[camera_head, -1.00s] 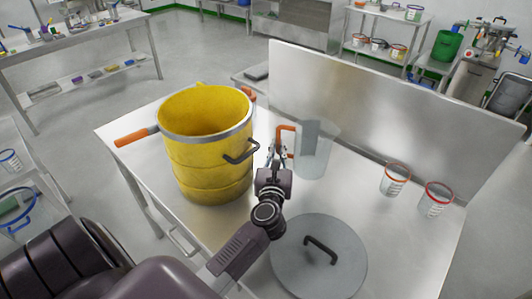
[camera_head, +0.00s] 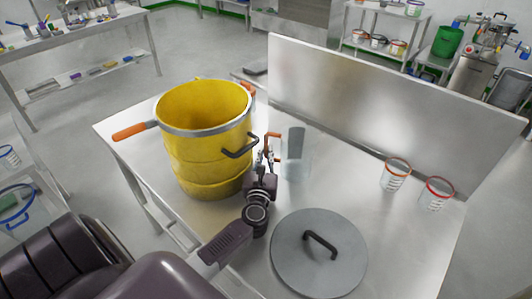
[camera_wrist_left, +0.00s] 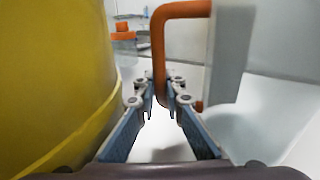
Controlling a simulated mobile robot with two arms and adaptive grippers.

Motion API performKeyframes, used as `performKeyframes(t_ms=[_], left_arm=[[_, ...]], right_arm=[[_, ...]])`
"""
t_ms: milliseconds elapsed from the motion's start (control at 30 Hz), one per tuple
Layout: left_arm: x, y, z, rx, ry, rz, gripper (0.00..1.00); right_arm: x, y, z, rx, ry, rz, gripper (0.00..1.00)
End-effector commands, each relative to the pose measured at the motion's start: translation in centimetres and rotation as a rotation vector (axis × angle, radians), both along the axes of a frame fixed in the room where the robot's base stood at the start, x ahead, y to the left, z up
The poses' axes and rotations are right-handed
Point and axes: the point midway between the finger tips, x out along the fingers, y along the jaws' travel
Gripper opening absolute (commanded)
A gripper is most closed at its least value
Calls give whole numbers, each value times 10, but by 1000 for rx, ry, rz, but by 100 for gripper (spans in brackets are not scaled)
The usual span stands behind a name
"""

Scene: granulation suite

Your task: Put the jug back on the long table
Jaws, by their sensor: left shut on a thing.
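The jug (camera_head: 294,160) is clear with a grey strip and an orange handle; it is upright at the middle of the steel table (camera_head: 395,235), just right of the yellow pot (camera_head: 212,150). My left gripper (camera_head: 266,160) is shut on the jug's handle. In the left wrist view the fingers (camera_wrist_left: 162,95) close on the orange handle (camera_wrist_left: 158,50), and the jug's wall (camera_wrist_left: 230,55) is to the right. I cannot tell if the jug's base touches the tabletop. My right gripper is not in view.
A grey lid (camera_head: 318,250) with a black handle lies in front. Two small clear cups, one orange-rimmed (camera_head: 396,174) and one red-rimmed (camera_head: 436,193), stand at the right. A steel panel (camera_head: 390,110) runs along the back edge. Bare tabletop lies between jug and cups.

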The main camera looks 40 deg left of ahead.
Motion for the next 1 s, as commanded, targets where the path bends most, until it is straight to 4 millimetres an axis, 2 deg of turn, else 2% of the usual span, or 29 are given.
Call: performKeyframes(t_ms=[167,200,233,633,767,1000], left_arm=[[0,0,-4,-1,-1,1,0],[0,0,-3,0,0,0,12],[0,0,-3,0,0,0,16],[-1,-1,1,-1,2,-1,16],[-18,-11,-3,-4,2,-2,16],[-63,-37,-3,-4,2,0,16]], right_arm=[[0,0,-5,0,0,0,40],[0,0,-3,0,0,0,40],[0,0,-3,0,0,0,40],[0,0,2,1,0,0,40],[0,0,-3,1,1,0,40],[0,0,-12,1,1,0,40]])
